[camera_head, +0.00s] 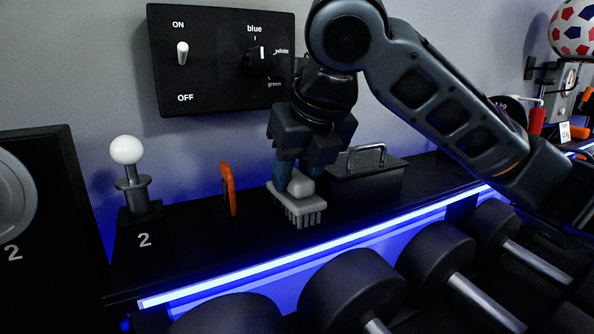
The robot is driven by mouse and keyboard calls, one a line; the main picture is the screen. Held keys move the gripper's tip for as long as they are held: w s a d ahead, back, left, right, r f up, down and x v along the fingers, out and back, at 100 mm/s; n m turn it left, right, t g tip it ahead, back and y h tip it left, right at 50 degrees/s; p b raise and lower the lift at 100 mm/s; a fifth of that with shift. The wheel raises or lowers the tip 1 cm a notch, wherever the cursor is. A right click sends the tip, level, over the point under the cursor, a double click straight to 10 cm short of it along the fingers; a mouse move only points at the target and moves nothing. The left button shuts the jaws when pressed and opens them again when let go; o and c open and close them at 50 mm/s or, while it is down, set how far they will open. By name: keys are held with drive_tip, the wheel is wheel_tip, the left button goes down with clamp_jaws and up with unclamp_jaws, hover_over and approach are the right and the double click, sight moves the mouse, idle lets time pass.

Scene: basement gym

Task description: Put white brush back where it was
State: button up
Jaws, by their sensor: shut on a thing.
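The white brush (297,205) is a pale block with a rounded grip on top and stubby bristles pointing down. My gripper (297,181) points down and is shut on the brush's grip. The brush is above or on the black shelf (260,240), between an orange-edged item and a dark box. I cannot tell whether its bristles touch the shelf. The far side of the brush's grip is partly hidden by my fingers.
The orange item (228,190) stands left of the brush. The dark box with a metal handle (367,160) is close on the right. A stand with a white ball (127,150) is further left. A switch panel (220,60) hangs behind. Dumbbells (352,285) line the front below a lit edge.

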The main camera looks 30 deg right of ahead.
drive_tip(key=shift+f, duration=0.15)
drive_tip(key=o, duration=0.7)
drive_tip(key=shift+o, duration=0.2)
drive_tip(key=shift+s+r, duration=0.15)
drive_tip(key=shift+r, duration=0.35)
drive_tip(key=p+v, duration=0.1)
drive_tip(key=v, duration=1)
drive_tip(key=shift+s+r, duration=0.1)
drive_tip(key=shift+r, duration=0.15)
